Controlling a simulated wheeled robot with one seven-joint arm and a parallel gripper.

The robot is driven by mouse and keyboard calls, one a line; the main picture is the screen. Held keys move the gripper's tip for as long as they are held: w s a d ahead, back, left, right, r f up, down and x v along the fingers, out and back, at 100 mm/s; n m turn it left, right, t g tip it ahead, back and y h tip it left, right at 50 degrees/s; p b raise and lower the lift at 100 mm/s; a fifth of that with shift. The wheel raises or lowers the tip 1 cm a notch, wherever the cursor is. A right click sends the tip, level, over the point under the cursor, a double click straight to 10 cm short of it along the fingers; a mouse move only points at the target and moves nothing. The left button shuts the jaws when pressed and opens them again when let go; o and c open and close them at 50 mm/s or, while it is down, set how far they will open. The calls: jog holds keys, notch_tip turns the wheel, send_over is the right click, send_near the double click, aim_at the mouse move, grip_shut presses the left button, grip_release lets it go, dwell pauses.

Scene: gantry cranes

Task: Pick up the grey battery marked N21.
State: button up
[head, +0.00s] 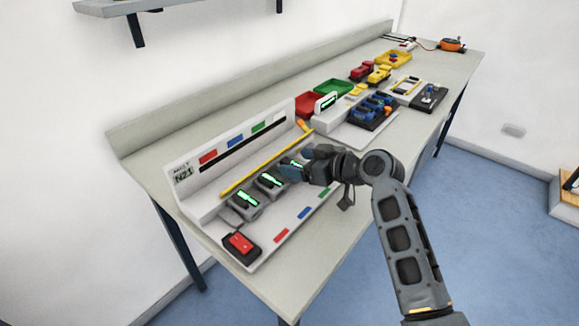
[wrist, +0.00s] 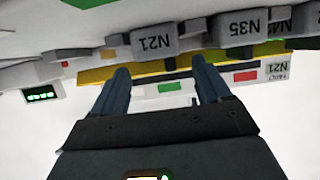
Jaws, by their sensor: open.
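The grey battery marked N21 (wrist: 153,41) shows in the wrist view, just beyond and between my open fingers. My gripper (wrist: 161,70) is empty; whether its fingertips touch the battery I cannot tell. In the head view my gripper (head: 287,172) is at the far end of the row of batteries on the white charging station and partly hides the battery there. A grey battery marked N35 (wrist: 236,32) is beside N21 in the wrist view, with another at its right, cut off by the edge. A sign (head: 184,175) on the station reads FAULT N21.
A yellow bar (head: 262,167) runs behind the batteries. A red switch (head: 240,243) is at the station's near end. Farther along the bench are red (head: 308,103) and green (head: 333,88) trays and a holder with blue items (head: 373,108). The bench's front strip is clear.

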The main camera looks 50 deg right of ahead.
aim_at(291, 162)
jog(key=shift+x, duration=1.65)
jog(key=shift+a+f, duration=0.1)
jog(key=c, duration=1.2)
